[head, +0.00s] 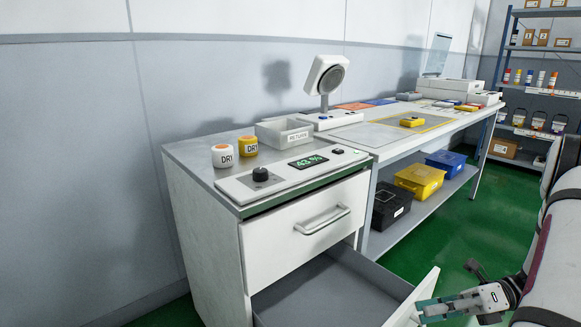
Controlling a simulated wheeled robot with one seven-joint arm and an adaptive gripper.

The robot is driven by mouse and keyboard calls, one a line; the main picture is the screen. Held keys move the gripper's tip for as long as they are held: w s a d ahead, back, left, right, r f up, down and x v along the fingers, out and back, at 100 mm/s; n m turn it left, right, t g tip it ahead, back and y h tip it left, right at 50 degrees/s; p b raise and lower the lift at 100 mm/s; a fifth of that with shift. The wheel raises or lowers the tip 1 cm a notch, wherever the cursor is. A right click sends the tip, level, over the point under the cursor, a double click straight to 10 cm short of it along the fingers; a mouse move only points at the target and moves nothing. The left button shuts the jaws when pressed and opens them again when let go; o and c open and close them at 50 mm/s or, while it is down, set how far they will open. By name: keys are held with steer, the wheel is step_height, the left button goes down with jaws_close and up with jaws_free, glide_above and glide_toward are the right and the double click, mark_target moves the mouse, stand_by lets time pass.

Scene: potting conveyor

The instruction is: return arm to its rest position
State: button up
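My gripper (432,311) shows at the bottom right with teal fingertips, and my arm runs up along the right edge. The fingertips are beside the front panel (422,290) of an open lower drawer (325,295), overlapping its lower edge in the picture. I cannot tell whether they touch it, or how far apart the fingers are. The drawer is pulled out from a white cabinet (205,225), and the part of its inside that shows is empty. No marked rest position shows.
The shut upper drawer has a handle (322,220). On the cabinet stand two jars marked DRY (223,160) (247,147), a grey tray (284,134), and a panel with knob and display (308,161). Bins (419,181) sit under the bench; green floor (470,235) is clear.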

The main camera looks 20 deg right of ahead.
steer(key=a+r+n+g+h, duration=0.6)
steer(key=a+r+n+g, duration=0.2)
steer(key=a+r+n, duration=0.65)
steer(key=s+a+r+n+t+h, duration=0.35)
steer(key=s+a+n+h, duration=0.6)
steer(key=s+n, duration=0.7)
step_height(320, 180, up, 31)
steer(key=w+n+t+p, duration=0.1)
steer(key=t+p, duration=0.3)
steer(key=p, duration=2.5)
steer(key=shift+w+n, duration=0.15)
steer(key=shift+n, duration=0.15)
steer(key=shift+r, duration=0.1)
